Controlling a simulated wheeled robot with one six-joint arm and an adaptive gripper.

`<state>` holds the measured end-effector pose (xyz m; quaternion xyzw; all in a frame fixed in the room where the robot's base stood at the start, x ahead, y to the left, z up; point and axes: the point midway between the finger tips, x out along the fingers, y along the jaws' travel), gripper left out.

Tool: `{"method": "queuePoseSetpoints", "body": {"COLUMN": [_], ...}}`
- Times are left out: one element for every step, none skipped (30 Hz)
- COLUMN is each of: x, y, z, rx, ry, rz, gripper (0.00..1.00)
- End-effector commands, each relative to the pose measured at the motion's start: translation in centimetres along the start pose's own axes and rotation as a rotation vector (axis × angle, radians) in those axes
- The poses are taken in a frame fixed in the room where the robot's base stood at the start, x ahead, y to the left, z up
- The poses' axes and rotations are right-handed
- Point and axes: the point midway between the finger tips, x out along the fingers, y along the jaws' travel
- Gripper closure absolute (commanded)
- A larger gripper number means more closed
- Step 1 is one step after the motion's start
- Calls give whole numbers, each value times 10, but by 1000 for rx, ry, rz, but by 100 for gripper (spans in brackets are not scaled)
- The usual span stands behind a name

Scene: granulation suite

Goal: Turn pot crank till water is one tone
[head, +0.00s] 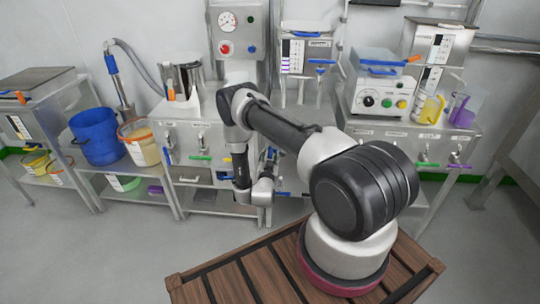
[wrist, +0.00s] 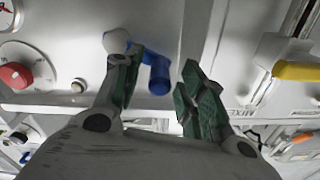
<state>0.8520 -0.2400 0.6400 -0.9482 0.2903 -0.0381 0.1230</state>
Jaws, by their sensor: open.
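A steel pot (head: 182,82) with an orange handle stands on the left-middle bench in the head view. Its contents are not visible, so the water's tone cannot be seen. In the wrist view a blue handle (wrist: 159,78) with a bent, downward end shows beyond the gap between my fingers. Whether it is the pot crank, I cannot tell. My gripper (wrist: 158,80) is open, with green pads and nothing held. Its left finger overlaps a white round knob (wrist: 117,42); contact is unclear. In the head view I cannot make out my fingers.
In the wrist view a red knob (wrist: 15,75) is at left and a yellow handle (wrist: 297,71) at right. In the head view a blue bucket (head: 97,138) stands on the left bench, and a white control box (head: 380,84) stands right. Grey floor lies in front.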

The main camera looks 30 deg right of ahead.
Motion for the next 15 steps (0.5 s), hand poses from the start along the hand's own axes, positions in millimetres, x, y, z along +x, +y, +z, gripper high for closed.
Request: {"method": "queuePoseSetpoints", "body": {"x": [6,9,12,14,15,16,17,17,17,17,17,17,17,17,17], "y": [1,1,0,0,0,0,0,0,0,0,0,0,0,0,0], "z": [0,0,0,0,0,0,0,0,0,0,0,0,0,0,0], "rx": [1,1,2,2,1,1,1,0,0,0,1,1,1,1,1], "ry": [0,0,1,1,0,0,0,-1,-1,-1,-1,-1,-1,-1,-1], "rz": [1,2,1,1,1,0,0,0,0,0,0,0,0,0,0], "gripper": [59,59,59,59,59,59,59,59,59,59,59,59,59,65,72]}}
